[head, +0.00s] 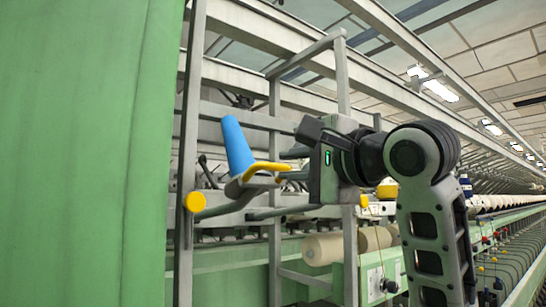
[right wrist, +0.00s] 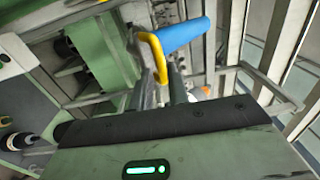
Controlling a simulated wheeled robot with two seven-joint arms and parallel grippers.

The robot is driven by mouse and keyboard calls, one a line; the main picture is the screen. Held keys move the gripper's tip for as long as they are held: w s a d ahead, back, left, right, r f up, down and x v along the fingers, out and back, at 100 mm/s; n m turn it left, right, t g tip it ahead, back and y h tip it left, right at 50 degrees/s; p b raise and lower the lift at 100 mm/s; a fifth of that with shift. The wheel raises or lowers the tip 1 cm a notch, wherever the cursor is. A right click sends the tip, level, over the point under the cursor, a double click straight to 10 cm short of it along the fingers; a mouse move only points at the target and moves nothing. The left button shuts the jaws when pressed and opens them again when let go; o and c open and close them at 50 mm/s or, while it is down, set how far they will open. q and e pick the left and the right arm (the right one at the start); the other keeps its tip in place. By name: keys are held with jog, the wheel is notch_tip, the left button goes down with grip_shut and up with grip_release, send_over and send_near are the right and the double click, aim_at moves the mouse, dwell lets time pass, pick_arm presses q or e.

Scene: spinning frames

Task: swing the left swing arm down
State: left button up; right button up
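The left swing arm, a grey curved bracket (head: 236,190), is in the head view left of centre, by an upright grey post. It carries a blue cone (head: 237,146) tilted upward and a yellow handle (head: 268,168). In the right wrist view the blue cone (right wrist: 186,34) and the yellow handle (right wrist: 154,50) lie just past my fingers. My right gripper (head: 274,184) comes in from the right at the handle. Its fingers (right wrist: 158,84) look apart, with the handle's lower end showing between them. Contact cannot be told. My left gripper is out of view.
A large green panel (head: 80,150) fills the left side. Grey frame posts (head: 275,120) and rails stand around the swing arm and behind my right gripper. Beige rolls (head: 325,249) sit below. A long row of spindles runs off to the right.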

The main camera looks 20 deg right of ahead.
aim_at(275, 168)
jog(key=p+x, duration=0.1)
jog(key=x, duration=0.3)
jog(key=shift+w+r, duration=0.1)
jog(key=shift+w+a, duration=0.2)
jog(key=shift+w, duration=0.3)
grip_shut()
